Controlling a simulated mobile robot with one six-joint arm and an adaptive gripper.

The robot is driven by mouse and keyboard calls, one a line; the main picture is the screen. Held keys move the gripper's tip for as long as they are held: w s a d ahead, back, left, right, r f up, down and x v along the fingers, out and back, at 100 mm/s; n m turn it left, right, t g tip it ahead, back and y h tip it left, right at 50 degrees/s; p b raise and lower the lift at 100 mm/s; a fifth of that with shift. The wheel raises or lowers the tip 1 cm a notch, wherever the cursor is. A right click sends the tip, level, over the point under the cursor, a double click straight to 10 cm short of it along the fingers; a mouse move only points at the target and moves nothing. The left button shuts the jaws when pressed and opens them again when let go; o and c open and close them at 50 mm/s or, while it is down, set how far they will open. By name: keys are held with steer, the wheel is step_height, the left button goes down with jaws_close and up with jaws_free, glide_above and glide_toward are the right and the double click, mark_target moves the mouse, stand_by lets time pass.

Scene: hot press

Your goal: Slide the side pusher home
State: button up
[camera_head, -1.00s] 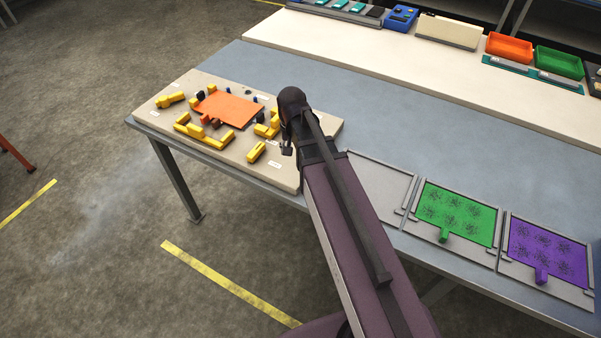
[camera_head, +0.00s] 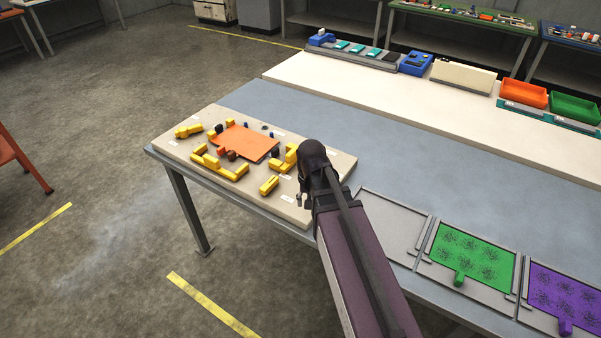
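A beige fixture board (camera_head: 320,198) lies at the left end of the grey-blue table. An orange plate (camera_head: 245,143) lies on it, with yellow blocks around it. These include an L-shaped yellow piece (camera_head: 222,166) in front, a stepped yellow piece (camera_head: 285,160) on the right, a loose yellow bar (camera_head: 269,185) and a yellow piece (camera_head: 188,130) at the far left. I cannot tell which one is the side pusher. My gripper (camera_head: 300,199) shows only as a small dark tip at the board's right side, mostly hidden by my wrist; its opening cannot be made out.
An empty grey tray (camera_head: 394,222), a green-plate tray (camera_head: 468,255) and a purple-plate tray (camera_head: 565,297) lie right of my arm. Orange (camera_head: 523,94) and green (camera_head: 575,107) bins stand at the back. The table's middle is clear.

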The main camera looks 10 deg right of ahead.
steer(key=s+n, duration=0.2)
steer(key=s, duration=0.4)
steer(key=shift+s+n, duration=0.2)
steer(key=shift+n, duration=0.1)
jaws_close()
steer(key=w+d+m+t+y, duration=0.1)
steer(key=w+m, duration=0.3)
steer(key=w+d+r+m+t+y, duration=0.1)
steer(key=w+m, duration=0.3)
steer(key=m, duration=0.1)
steer(key=w+d+m+y, duration=0.1)
steer(key=w+m+y, duration=0.1)
steer(key=w+m, duration=0.2)
steer(key=shift+w+d+r+m+t, duration=0.1)
steer(key=shift+w+r+m+t, duration=0.1)
steer(key=shift+r+m+t, duration=0.15)
steer(key=w+d+r+m+t+y, duration=0.2)
steer(key=w+d+r+m+t, duration=0.1)
steer(key=w+d+m, duration=0.4)
steer(key=shift+w+r+m+t, duration=0.45)
steer(key=shift+w+m, duration=1.15)
steer(key=shift+m, duration=1.55)
steer(key=shift+d, duration=0.1)
